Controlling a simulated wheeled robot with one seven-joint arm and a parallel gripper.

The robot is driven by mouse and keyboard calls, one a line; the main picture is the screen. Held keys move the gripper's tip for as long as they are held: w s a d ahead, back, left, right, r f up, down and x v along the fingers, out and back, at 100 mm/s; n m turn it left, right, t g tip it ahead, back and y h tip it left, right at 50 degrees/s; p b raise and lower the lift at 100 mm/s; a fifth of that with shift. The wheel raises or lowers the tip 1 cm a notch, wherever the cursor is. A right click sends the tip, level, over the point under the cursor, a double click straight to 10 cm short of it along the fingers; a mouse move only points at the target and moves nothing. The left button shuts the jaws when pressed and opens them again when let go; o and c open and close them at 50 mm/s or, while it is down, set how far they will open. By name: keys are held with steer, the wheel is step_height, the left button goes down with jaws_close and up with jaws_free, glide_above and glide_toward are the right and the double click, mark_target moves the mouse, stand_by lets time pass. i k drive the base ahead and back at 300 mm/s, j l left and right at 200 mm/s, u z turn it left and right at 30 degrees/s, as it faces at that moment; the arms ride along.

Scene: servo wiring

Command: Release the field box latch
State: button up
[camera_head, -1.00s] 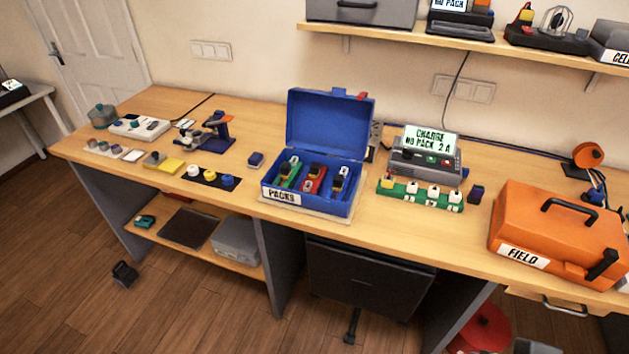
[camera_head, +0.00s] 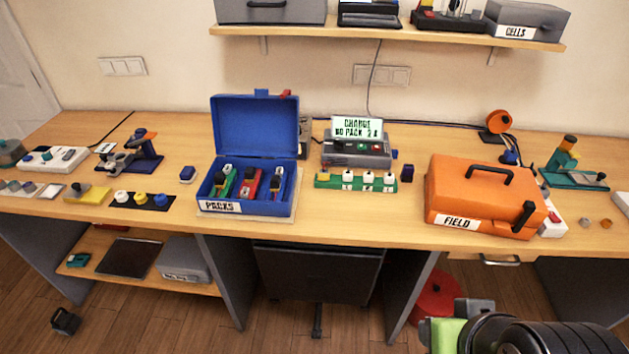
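The orange field box (camera_head: 482,190) stands shut on the right part of the workbench, with a white FIELD label on its front. A black handle lies on its lid. The black latch (camera_head: 523,216) sits at the box's front right corner and slants upward; I cannot tell whether it is fastened. My gripper (camera_head: 440,332) is partly in view at the bottom right, below the bench front and apart from the box. Its fingers are cut off or hidden, so its opening does not show.
An open blue PACKS box (camera_head: 253,130) stands left of centre. A charger (camera_head: 357,150) and a green strip (camera_head: 356,182) lie between the boxes. A teal stand (camera_head: 575,175) and small parts are right of the field box. A shelf (camera_head: 390,34) hangs above.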

mark_target(529, 206)
steer(key=l+u, duration=0.35)
steer(key=i+l+u, duration=0.1)
steer(key=u, duration=0.25)
steer(key=l+u, duration=0.3)
